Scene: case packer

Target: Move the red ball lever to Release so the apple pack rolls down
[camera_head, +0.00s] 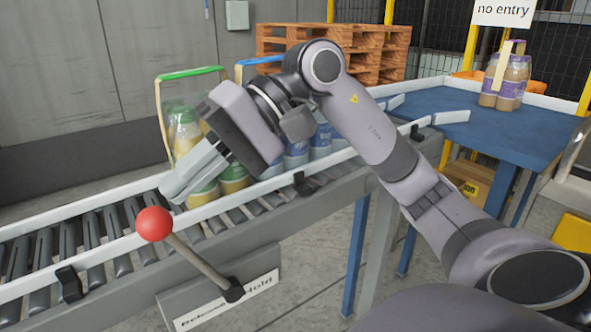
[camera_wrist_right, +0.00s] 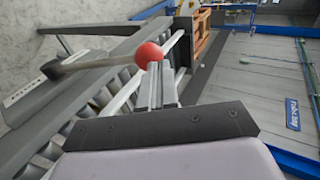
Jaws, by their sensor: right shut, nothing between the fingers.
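The lever's red ball (camera_head: 154,224) is on a grey rod, tilted left toward the Release end of the label plate (camera_head: 222,302), which reads Release and Hold. My right gripper (camera_head: 170,192) is shut and empty, just above and behind the ball, over the conveyor. In the right wrist view the ball (camera_wrist_right: 149,52) overlaps the tips of the shut fingers (camera_wrist_right: 156,75); I cannot tell if they touch. A pack of green-yellow bottles with a green handle (camera_head: 190,72) stands on the rollers, partly hidden behind my gripper. My left gripper is not in view.
A second pack with a blue handle (camera_head: 258,61) stands behind, mostly hidden by my right arm. White side rails (camera_head: 75,263) edge the roller conveyor. A blue table (camera_head: 470,125) at right holds another bottle pack (camera_head: 505,78). The rollers at lower left are clear.

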